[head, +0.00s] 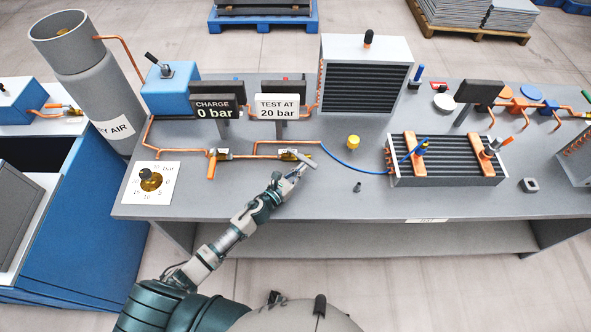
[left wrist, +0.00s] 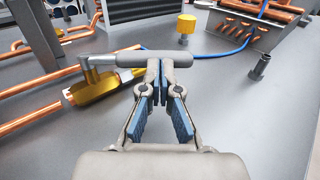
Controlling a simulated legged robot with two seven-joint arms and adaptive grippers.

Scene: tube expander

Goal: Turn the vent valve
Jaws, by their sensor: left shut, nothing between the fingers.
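A brass valve (head: 289,155) lies on the grey bench in line with a copper pipe. It carries a grey bar handle (head: 306,160). No label shows which valve is the vent valve. In the left wrist view the brass body (left wrist: 97,88) is left of centre, and the grey bar handle (left wrist: 150,59) reaches right from its stem. My left gripper (head: 299,170) is shut and empty, at the near side of the handle. Its fingertips (left wrist: 160,72) meet the bar in the picture; I cannot tell whether they touch. My right gripper is not in view.
An orange-handled valve (head: 212,157) stands left on the same pipe. A gauge dial (head: 150,182) lies further left. A yellow cap (head: 353,142), a blue hose (head: 350,166) and a finned copper unit (head: 446,180) are to the right. The near bench front is mostly clear.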

